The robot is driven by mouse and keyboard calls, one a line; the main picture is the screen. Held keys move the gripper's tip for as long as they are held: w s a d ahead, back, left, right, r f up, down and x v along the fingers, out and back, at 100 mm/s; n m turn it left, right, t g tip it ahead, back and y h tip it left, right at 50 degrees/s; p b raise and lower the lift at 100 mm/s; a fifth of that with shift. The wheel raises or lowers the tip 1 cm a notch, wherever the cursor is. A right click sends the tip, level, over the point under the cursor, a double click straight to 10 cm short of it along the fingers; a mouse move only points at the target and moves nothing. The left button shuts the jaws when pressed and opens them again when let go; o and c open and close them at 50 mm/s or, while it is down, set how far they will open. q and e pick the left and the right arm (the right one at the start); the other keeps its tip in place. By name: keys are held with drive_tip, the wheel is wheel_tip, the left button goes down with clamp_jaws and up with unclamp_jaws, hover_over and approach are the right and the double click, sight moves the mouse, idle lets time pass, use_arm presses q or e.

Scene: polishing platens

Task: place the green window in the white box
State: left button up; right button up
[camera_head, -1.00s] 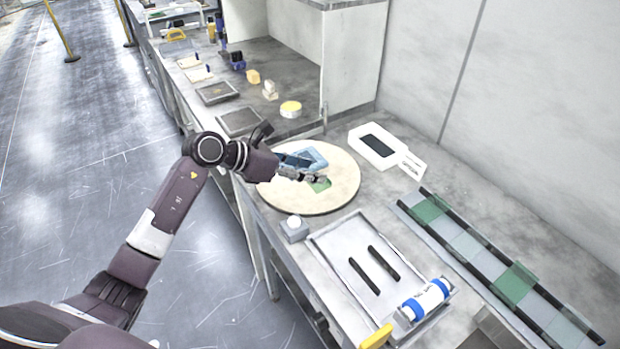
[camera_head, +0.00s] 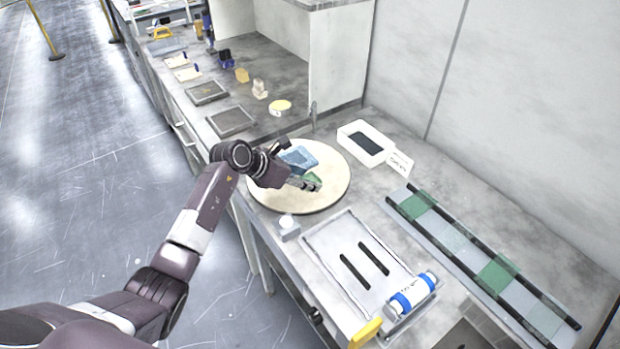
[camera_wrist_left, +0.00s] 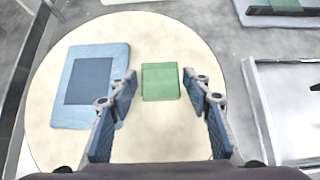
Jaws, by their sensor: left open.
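The green window (camera_wrist_left: 160,81) is a small green square lying flat on a round cream platen (camera_wrist_left: 190,32). In the left wrist view it lies just beyond and between the two fingertips of my left gripper (camera_wrist_left: 160,85), which is open and empty. In the head view my left gripper (camera_head: 306,183) hangs over the platen (camera_head: 310,205) and mostly hides the green window. A white box (camera_head: 380,132) with a dark recess in its top stands behind and to the right of the platen. My right gripper is in neither view.
A blue plate with a darker centre (camera_wrist_left: 90,84) lies left of the green window on the platen. A tray (camera_head: 335,235) with two black bars and a blue-banded white bottle (camera_head: 413,294) is in front. A rail rack (camera_head: 452,238) with green panes lies right.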

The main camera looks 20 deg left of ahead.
use_arm(q)
drive_tip(key=shift+w+d+f, duration=0.1)
drive_tip(key=shift+w+f, duration=0.05)
drive_tip(key=shift+c, duration=0.4)
drive_tip(key=c, duration=1)
